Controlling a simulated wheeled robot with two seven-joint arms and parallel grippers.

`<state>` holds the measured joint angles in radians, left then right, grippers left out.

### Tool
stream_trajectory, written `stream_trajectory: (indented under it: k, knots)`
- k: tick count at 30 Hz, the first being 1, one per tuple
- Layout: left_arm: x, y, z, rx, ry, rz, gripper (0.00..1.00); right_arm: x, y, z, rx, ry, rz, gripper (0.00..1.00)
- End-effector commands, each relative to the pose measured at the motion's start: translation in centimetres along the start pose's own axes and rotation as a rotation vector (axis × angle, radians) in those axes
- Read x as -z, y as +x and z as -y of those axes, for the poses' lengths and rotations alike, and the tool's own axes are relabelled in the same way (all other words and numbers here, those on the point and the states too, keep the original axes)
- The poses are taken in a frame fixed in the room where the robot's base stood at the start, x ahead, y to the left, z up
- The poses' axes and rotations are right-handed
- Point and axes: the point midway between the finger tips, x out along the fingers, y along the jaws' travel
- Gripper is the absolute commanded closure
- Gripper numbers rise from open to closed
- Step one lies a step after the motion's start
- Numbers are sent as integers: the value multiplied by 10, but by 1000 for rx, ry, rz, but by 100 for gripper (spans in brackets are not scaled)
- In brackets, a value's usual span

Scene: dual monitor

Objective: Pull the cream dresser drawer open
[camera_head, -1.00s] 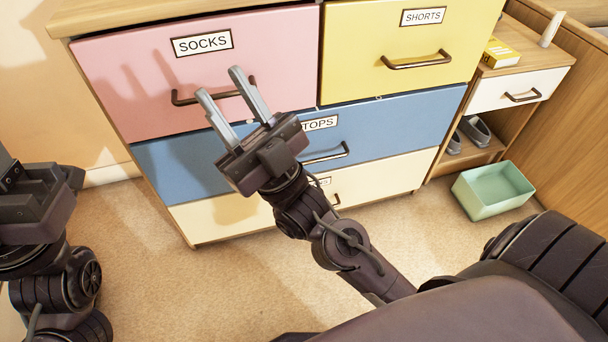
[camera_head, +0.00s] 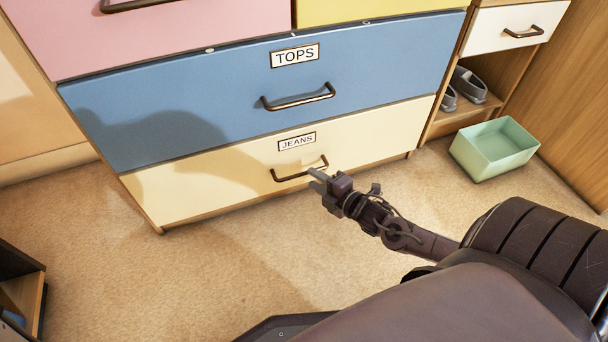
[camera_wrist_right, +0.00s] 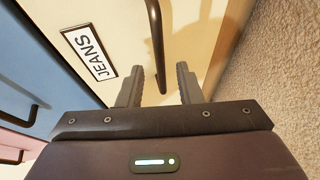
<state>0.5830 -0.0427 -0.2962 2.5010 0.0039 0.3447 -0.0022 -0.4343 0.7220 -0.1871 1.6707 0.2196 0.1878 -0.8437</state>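The cream drawer (camera_head: 215,183), labelled JEANS, is the bottom drawer of the dresser and looks shut. Its dark bar handle (camera_head: 299,170) sits below the label. My right gripper (camera_head: 315,180) is at the right part of this handle in the head view. In the right wrist view the drawer's handle (camera_wrist_right: 157,40) runs down between the two fingers of the right gripper (camera_wrist_right: 158,84), which stand apart and open. I cannot tell whether a finger touches the handle. My left gripper is out of the head view.
The blue TOPS drawer (camera_head: 200,105) is directly above, with pink (camera_head: 200,30) and yellow (camera_head: 340,10) drawers higher up. A mint-green bin (camera_head: 493,150) stands on the carpet at right, near a wooden cabinet holding grey shoes (camera_head: 470,85). Carpet in front of the dresser is clear.

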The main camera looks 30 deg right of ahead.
Motion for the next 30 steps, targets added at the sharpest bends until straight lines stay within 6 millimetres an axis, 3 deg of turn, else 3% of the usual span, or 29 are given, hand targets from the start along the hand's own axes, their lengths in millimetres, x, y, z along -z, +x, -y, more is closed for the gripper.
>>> stream_trajectory:
  k: [3,9,20,27,30]
  knots:
    - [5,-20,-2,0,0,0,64,0,23,5,-5,1,0,68]
    - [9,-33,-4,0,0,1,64,1,46,3,-3,4,-2,68]
    - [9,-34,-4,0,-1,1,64,2,51,0,-1,5,-2,68]
    - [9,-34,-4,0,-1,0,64,2,50,0,-1,5,-2,99]
    - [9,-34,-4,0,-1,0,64,2,50,0,-1,5,-2,100]
